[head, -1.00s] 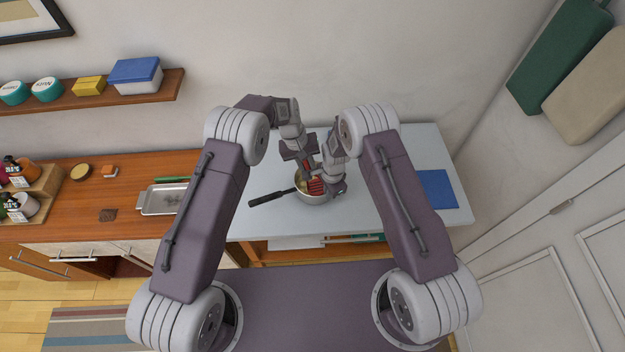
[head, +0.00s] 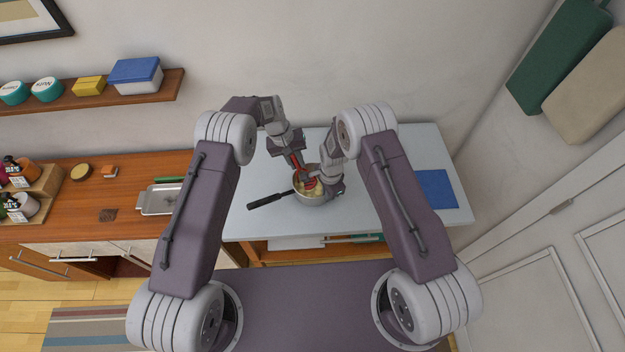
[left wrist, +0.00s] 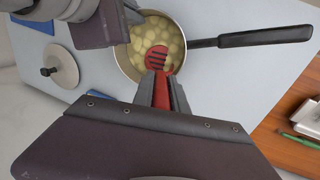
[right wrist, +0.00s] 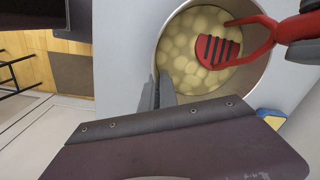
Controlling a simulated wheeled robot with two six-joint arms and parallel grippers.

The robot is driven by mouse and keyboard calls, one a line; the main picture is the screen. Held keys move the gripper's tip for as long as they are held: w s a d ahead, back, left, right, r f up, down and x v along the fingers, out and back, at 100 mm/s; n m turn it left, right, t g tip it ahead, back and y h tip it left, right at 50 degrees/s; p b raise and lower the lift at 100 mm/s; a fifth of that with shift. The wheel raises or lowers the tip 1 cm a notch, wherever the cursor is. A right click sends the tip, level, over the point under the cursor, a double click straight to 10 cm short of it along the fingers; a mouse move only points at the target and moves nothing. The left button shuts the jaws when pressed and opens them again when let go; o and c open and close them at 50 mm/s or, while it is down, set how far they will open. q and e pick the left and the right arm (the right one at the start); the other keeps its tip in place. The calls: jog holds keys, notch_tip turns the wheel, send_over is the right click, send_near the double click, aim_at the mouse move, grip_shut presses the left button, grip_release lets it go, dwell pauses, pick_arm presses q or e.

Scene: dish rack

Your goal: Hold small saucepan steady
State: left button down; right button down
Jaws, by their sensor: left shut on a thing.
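The small saucepan (head: 316,201) stands on the pale worktop, its dark handle (head: 264,201) pointing left. It holds several pale yellow chunks (left wrist: 165,28), also seen in the right wrist view (right wrist: 182,50). My left gripper (left wrist: 161,80) is shut on the handle of a red slotted masher (left wrist: 157,56), above the pan. The masher's head (right wrist: 216,50) is inside the pan among the chunks. My right gripper (right wrist: 158,82) is at the pan's rim, its fingers close together with the wall between them. The right fingertips are mostly hidden in the head view.
A round lid with a dark knob (left wrist: 50,68) lies on the worktop (head: 392,205) beside the pan. A blue mat (head: 436,190) lies at the right. A metal tray (head: 156,201) sits on the wooden counter (head: 60,220) at the left.

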pick_arm(q)
jog(key=shift+s+r, duration=0.1)
jog(key=s, duration=0.3)
jog(key=s+d+r, duration=0.1)
jog(key=s, duration=0.1)
jog(key=shift+r, duration=0.1)
jog(key=shift+f, duration=0.7)
